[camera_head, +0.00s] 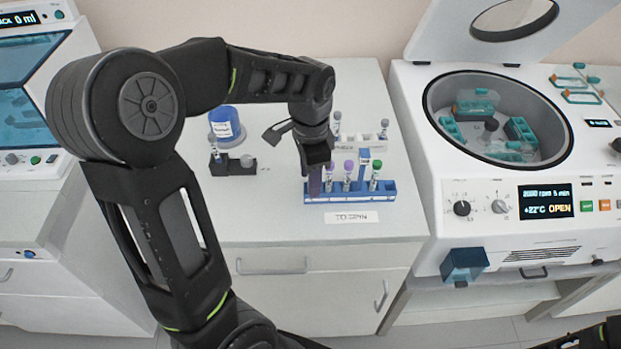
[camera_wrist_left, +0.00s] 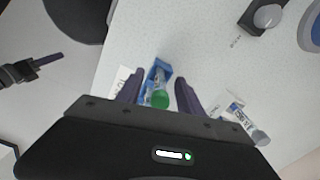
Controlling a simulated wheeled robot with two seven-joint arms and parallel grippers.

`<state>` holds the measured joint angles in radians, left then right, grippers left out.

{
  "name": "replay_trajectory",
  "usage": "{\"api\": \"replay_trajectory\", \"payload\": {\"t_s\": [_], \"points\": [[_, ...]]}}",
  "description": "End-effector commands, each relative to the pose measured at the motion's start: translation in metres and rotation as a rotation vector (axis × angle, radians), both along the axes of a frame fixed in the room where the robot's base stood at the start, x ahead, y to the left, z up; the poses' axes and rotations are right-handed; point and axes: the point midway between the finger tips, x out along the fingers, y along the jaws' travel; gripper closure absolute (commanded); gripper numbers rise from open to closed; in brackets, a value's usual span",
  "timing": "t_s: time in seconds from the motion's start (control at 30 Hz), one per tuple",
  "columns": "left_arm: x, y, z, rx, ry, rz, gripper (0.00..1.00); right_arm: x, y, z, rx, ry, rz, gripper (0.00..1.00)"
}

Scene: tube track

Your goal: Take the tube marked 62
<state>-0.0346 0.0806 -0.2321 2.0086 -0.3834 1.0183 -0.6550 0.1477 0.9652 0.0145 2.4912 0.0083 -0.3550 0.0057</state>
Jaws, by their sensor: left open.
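The blue tube rack (camera_head: 350,197) stands near the front of the white cabinet top. It holds several tubes with purple and green caps; a green-capped tube (camera_head: 375,176) is near its right end. I cannot read any number. My left gripper (camera_head: 315,186) points down at the rack's left end. In the left wrist view, its open fingers (camera_wrist_left: 160,82) lie on either side of a green cap (camera_wrist_left: 160,99), with no visible contact. The rest of the rack is hidden by the gripper body. What seems to be my right gripper (camera_wrist_left: 48,60) shows partly at the far left.
A white rack (camera_head: 361,139) with tubes stands behind the blue rack. A blue-lidded jar (camera_head: 226,124) and small black holder (camera_head: 232,166) are to the left. An open centrifuge (camera_head: 510,185) stands right. A "TO SPIN" label (camera_head: 352,217) lies in front.

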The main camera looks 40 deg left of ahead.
Motion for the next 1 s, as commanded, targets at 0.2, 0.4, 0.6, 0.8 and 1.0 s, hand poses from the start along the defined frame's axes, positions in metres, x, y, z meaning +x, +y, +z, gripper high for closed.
{"api": "replay_trajectory", "payload": {"t_s": [0.2, 0.4, 0.6, 0.8, 1.0], "points": [[0.0001, -0.0001, 0.0003, 0.0, 0.0, 0.0, 0.56, 0.0, 0.0001, 0.0001, 0.0, 0.0, 0.0, 0.64], [0.0001, -0.0001, 0.0003, 0.0, 0.0, 0.0, 0.72, 0.0001, 0.0, 0.0001, 0.0, 0.0, 0.0, 0.64], [0.0001, -0.0001, 0.0003, 0.0, 0.0, 0.0, 0.88, 0.0001, 0.0, 0.0001, 0.0, 0.0, 0.0, 0.64], [0.0001, -0.0001, 0.0003, 0.0, 0.0, 0.0, 1.0, 0.0001, 0.0, 0.0001, 0.0, 0.0, 0.0, 0.64], [0.0001, 0.0, 0.0004, 0.0, 0.0, 0.0, 1.0, 0.0001, 0.0, 0.0001, 0.0, 0.0, 0.0, 0.64]]}}
